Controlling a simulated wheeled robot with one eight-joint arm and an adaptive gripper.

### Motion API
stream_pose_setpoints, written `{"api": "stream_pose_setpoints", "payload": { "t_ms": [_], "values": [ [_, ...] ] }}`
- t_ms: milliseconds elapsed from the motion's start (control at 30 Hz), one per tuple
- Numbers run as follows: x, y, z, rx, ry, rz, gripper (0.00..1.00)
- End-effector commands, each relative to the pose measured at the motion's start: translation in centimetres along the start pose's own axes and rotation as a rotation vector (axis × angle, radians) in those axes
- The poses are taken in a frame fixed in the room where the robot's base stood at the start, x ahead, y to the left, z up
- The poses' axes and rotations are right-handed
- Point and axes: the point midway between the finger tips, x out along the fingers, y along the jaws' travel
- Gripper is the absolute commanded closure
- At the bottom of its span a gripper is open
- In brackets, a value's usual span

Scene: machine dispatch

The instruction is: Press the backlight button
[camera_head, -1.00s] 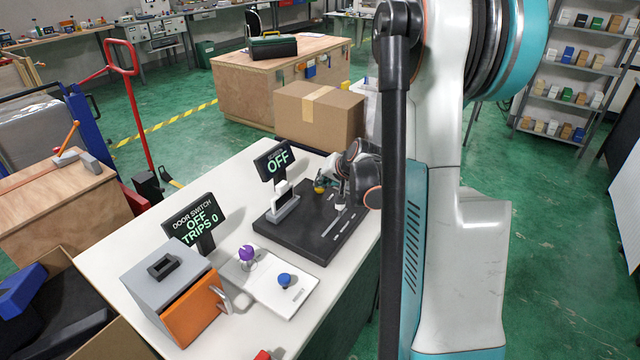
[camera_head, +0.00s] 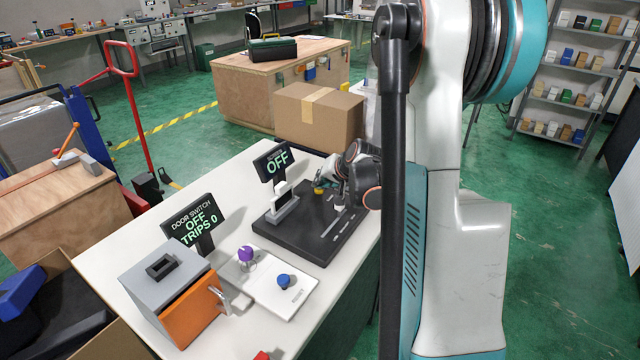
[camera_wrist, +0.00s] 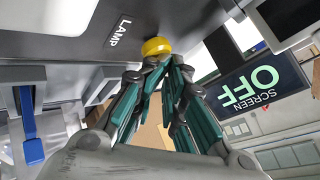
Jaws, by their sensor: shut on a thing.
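A yellow rounded knob (camera_head: 319,189) stands on the dark panel (camera_head: 300,247); it also shows in the wrist view (camera_wrist: 156,46). A "LAMP" label (camera_wrist: 118,31) is beside it in the wrist view. My gripper (camera_wrist: 152,62) points at the knob, with its fingertips closed together on it. No label reading "backlight" is legible. A display (camera_head: 273,161) behind the panel reads OFF; in the wrist view the display (camera_wrist: 255,85) reads SCREEN OFF. In the head view my gripper (camera_head: 328,184) partly covers the panel's far side.
A grey and orange box (camera_head: 172,290) and a DOOR SWITCH display (camera_head: 194,222) stand at left. A cardboard box (camera_head: 318,115) is beyond the white table.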

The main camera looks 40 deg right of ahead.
Motion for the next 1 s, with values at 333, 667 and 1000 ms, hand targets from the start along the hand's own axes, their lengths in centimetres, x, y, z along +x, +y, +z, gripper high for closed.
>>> {"api": "stream_pose_setpoints", "payload": {
  "t_ms": [333, 667, 1000],
  "values": [
    [-1.1, -1.0, -0.8, -0.003, -0.005, -0.001, 1.00],
    [-3.3, -2.5, -2.4, 0.000, -0.002, -0.001, 1.00],
    [-4.1, -3.1, -3.1, 0.000, -0.001, -0.001, 1.00]
  ]
}}
